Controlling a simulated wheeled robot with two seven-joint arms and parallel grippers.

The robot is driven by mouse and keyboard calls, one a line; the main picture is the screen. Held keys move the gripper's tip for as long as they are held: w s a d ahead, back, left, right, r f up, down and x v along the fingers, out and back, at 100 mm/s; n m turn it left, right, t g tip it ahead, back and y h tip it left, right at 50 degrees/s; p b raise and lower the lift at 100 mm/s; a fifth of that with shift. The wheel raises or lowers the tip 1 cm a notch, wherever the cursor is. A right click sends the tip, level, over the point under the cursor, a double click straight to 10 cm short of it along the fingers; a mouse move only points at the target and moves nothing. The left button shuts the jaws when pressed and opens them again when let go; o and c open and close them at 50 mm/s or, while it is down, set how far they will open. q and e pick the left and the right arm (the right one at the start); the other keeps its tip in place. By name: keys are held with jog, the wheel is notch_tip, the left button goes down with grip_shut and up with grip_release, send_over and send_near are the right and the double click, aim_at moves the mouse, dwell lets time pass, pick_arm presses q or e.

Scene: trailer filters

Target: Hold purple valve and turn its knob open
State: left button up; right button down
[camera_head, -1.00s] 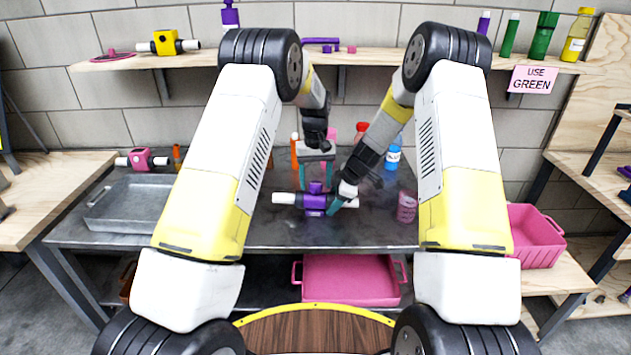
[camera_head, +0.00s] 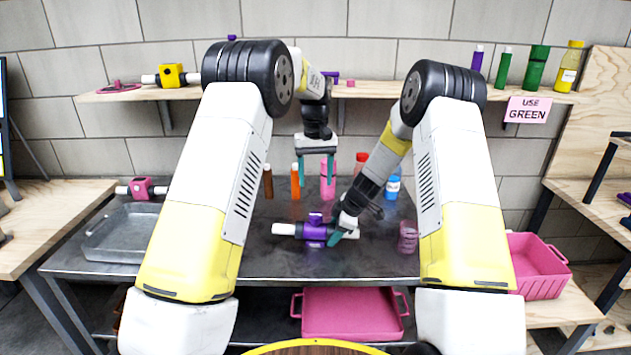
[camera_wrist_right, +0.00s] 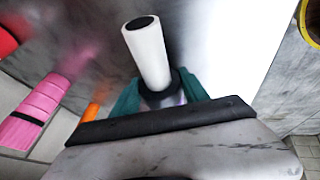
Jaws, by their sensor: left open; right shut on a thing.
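The purple valve (camera_head: 314,233) lies on the dark metal table with white pipe ends to its left and right. Its purple knob (camera_head: 315,218) sits on top. My right gripper (camera_head: 340,236) is shut on the right part of the valve. In the right wrist view its teal fingers (camera_wrist_right: 160,100) close around the valve next to a white pipe end (camera_wrist_right: 147,50), and the purple body is mostly hidden. My left gripper (camera_head: 316,170) is open and empty, fingers pointing down, above and behind the valve, apart from the knob.
Orange (camera_head: 295,182), brown (camera_head: 268,182), pink (camera_head: 328,185) and blue (camera_head: 392,187) bottles stand behind the valve. A grey tray (camera_head: 122,250) is at the left. A pink mesh cup (camera_head: 407,238) stands right of the valve. The tabletop in front is clear.

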jog(key=shift+c, duration=2.4)
grip_release()
